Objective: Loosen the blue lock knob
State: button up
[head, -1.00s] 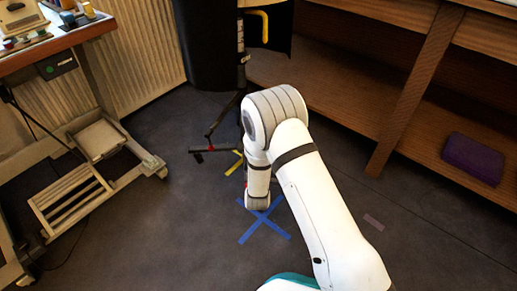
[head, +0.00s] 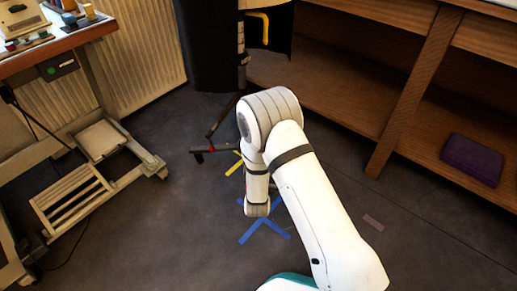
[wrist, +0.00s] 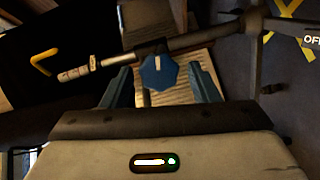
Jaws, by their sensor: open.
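The blue lock knob (wrist: 159,73) shows in the wrist view as a faceted knob with a pale mark, mounted beside a dark pole (wrist: 195,38). My gripper (wrist: 160,68) is open, with one finger on each side of the knob. Small gaps show between the knob and the fingers; I cannot tell how deep it sits between them. In the head view my arm hides the gripper and the knob.
A black torso-like form (head: 212,45) on a stand is at the top. A wheeled wooden table (head: 75,40) stands left, wooden shelving (head: 405,100) with a purple box (head: 472,160) right. Blue tape (head: 262,232) marks the grey floor.

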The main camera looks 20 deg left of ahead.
jog(key=p+v, duration=0.1)
jog(key=v, duration=0.5)
jog(key=shift+p, duration=0.3)
jog(key=shift+w, duration=0.1)
jog(key=w+d+r+m+g+h+p, duration=0.1)
jog(key=w+d+r+m+g+p, duration=0.15)
jog(key=d+r+p, duration=0.65)
jog(key=w+r+m+g+p, duration=0.15)
jog(key=r+m+p, duration=0.3)
jog(key=r, duration=1.15)
jog(key=w+d+r+m+g+h+p, duration=0.1)
jog(key=d+r+m+g+p, duration=0.35)
jog(key=r, duration=0.75)
jog(key=s+d+r+m+g+h+p, duration=0.1)
jog(key=s+d+r+m+p, duration=0.3)
jog(key=s+d+r+p, duration=0.5)
jog(key=s+d+r+m+g+h+p, duration=0.2)
jog(key=s+d+r+p, duration=0.8)
jog(key=s+r, duration=0.5)
notch_tip(320, 180, up, 4)
jog(key=shift+s+d+r+m+g+p, duration=0.1)
jog(key=shift+s+d+m+g+p, duration=0.2)
jog(key=shift+m+g, duration=0.75)
